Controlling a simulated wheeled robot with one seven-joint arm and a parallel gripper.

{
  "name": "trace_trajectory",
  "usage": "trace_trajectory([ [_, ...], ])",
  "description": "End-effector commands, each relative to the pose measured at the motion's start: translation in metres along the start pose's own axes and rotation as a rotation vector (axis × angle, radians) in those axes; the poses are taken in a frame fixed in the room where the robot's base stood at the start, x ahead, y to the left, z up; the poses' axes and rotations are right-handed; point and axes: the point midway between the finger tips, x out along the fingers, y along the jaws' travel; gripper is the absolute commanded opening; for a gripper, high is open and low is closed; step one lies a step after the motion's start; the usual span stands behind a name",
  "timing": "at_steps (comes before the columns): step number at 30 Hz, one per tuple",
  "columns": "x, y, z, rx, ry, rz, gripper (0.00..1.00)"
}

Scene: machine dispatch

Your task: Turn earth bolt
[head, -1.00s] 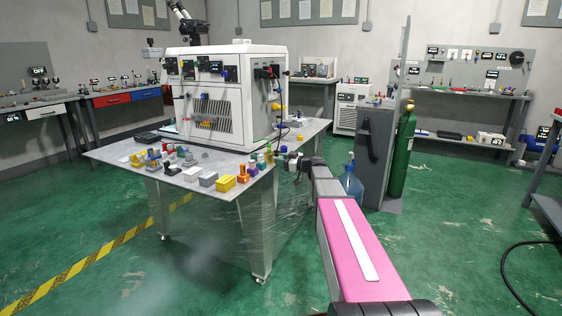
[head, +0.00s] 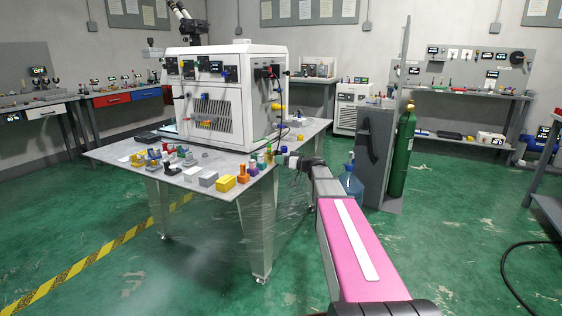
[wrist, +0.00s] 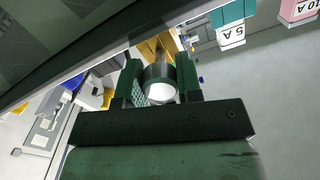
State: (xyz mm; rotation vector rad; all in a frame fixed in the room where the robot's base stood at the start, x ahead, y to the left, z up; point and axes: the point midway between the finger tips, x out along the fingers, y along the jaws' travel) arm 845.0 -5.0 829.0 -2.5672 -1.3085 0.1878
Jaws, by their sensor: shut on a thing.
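In the wrist view, my gripper (wrist: 160,84) is shut on a short round piece with a dark collar and a white end, which looks like the earth bolt (wrist: 160,93). The two dark green fingers stand on either side of it. A yellow part (wrist: 156,48) shows just behind it. In the head view, my gripper (head: 282,160) is at the right edge of the table, beside the white machine (head: 226,95). The bolt is too small to tell there, and its seat is hidden.
Several coloured blocks and fittings crowd the front of the table (head: 214,155). Red and black cables hang on the machine's right side. Green floor in front is clear.

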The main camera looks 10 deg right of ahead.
Motion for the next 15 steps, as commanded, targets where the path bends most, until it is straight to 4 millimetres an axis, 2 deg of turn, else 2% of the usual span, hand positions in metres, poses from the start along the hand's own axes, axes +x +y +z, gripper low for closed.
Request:
trace_trajectory([
  [8, -0.0008, -0.0001, 0.0003, 0.000, -0.001, 0.001, 0.09],
  [9, -0.0008, -0.0001, 0.0003, 0.000, -0.001, 0.001, 0.36],
  [10, -0.0008, -0.0001, 0.0003, 0.000, -0.001, 0.001, 0.44],
  [15, -0.0006, -0.0001, 0.0002, -0.001, 0.000, 0.000, 0.44],
])
